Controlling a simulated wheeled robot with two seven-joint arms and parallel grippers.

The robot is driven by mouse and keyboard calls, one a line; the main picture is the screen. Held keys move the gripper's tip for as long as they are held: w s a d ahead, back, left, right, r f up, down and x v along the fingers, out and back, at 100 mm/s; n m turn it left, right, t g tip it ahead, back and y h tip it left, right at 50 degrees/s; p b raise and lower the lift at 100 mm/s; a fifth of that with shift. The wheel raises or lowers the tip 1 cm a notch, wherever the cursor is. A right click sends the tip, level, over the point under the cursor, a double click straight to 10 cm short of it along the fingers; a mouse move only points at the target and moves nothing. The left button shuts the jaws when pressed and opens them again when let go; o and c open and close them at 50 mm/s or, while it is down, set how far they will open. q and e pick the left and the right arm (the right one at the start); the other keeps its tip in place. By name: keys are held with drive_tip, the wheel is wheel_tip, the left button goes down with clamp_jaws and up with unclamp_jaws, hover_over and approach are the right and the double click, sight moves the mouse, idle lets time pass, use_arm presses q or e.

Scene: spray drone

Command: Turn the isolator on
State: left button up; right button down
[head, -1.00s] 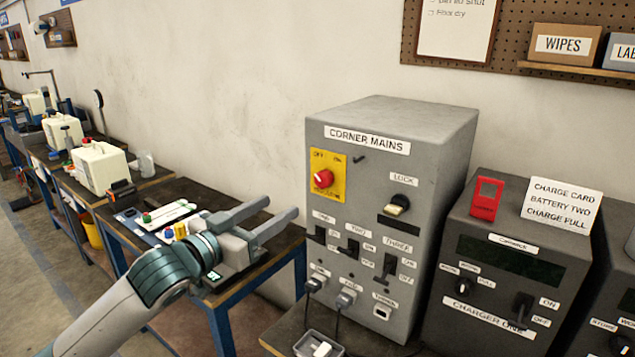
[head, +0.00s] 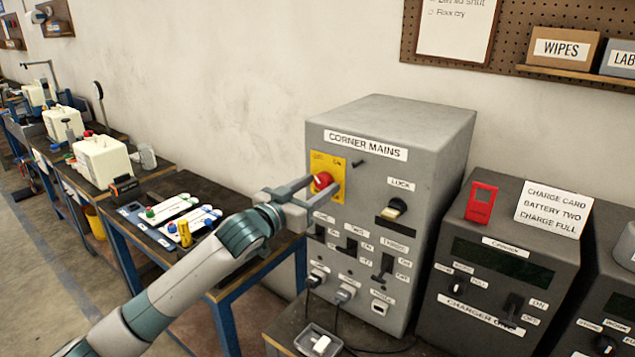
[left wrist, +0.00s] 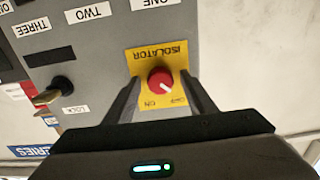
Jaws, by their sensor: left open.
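The isolator is a red round knob (head: 322,181) on a yellow plate (head: 336,170) on the grey CORNER MAINS box (head: 413,133). In the left wrist view the red knob (left wrist: 160,81) shows between the fingers, its white mark slanting toward the OFF label. The yellow plate (left wrist: 157,58) reads ISOLATOR, with ON and OFF marked. My left gripper (head: 308,187) is open, with its fingers at either side of the knob. In the left wrist view the gripper (left wrist: 165,95) has a gap between each finger and the knob. Contact cannot be told. My right gripper is not in view.
Below the isolator are switches ONE, TWO (head: 348,247) and THREE, with plugs and cables beneath. A key switch (head: 393,209) marked LOCK is to the right. A charger box (head: 494,272) stands close on the right. A small tray (head: 318,341) lies in front.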

use_arm(q)
drive_tip(key=shift+w+d, duration=0.15)
drive_tip(key=shift+w, duration=0.05)
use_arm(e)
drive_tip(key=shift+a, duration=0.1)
use_arm(q)
drive_tip(key=shift+c, duration=0.5)
drive_tip(key=c, duration=0.9)
drive_tip(key=shift+c, duration=0.2)
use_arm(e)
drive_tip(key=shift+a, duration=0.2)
